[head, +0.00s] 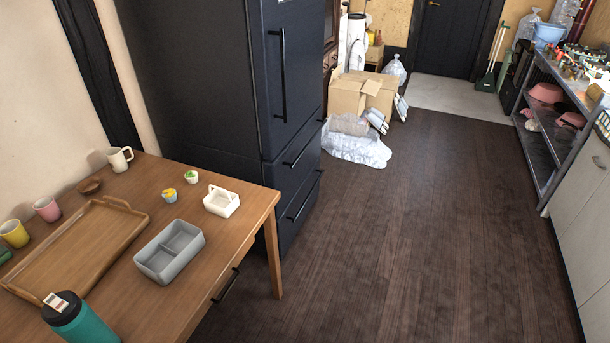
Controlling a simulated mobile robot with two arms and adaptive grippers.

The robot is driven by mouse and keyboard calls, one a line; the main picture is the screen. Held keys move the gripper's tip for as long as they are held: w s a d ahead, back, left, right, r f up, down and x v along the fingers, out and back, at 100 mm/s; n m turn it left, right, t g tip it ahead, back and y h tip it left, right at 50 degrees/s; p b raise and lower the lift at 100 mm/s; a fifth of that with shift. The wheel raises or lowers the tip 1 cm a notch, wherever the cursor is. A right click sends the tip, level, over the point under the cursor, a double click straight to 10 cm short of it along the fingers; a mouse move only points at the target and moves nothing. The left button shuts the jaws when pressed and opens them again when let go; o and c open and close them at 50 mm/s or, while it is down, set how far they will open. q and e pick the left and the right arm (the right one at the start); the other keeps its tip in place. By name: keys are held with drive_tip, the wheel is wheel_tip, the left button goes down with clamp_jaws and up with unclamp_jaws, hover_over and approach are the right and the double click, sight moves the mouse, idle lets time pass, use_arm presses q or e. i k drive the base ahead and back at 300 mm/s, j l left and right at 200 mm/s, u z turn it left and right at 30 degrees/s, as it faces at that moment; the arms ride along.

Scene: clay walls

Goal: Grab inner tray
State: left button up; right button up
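A small white tray (221,201) with an upright handle at its back left stands on the wooden table, near the table's right edge. A grey two-compartment box (169,251) sits in front of it and to the left, apart from it. The box looks empty. I cannot tell for certain which of these is the inner tray. The white tray looks empty and nothing touches it. Neither of my grippers shows in the head view.
A dark fridge (200,80) stands behind. The floor at right is clear.

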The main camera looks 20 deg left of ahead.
sight(219, 201)
drive_tip(key=i+l+z, duration=0.1)
drive_tip(key=i, duration=0.65)
drive_tip(key=i+l+z, duration=0.1)
drive_tip(key=i, duration=0.65)
drive_tip(key=i+u, duration=0.25)
drive_tip(key=u, duration=0.2)
drive_tip(key=i+l+u, duration=0.2)
drive_tip(key=u, duration=0.2)
drive_tip(key=i+l+u, duration=0.2)
drive_tip(key=u, duration=0.25)
drive_tip(key=i+l+u, duration=0.15)
drive_tip(key=u, duration=0.25)
drive_tip(key=l, duration=0.1)
